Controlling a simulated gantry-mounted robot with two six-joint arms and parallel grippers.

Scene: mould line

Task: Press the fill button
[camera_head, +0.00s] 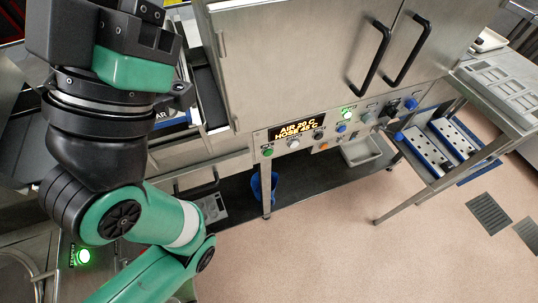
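A lit green button (83,257) sits at the lower left, beside my arm, with a small dark label at its left that I cannot read. Another lit green light or button (347,113) is on the control panel (305,145) of the steel cabinet, right of the display. Which button is the fill button cannot be read. A green and black arm of mine fills the left side, close to the lower-left button. No fingertips of either gripper show.
The display (297,130) reads AIR 20 C and HOSE 45 C. Several buttons and knobs line the panel. Two black handles (370,58) are on the steel doors. A steel table (497,85) stands right, with blue-edged trays (425,153) below. The pink floor (340,240) in front is clear.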

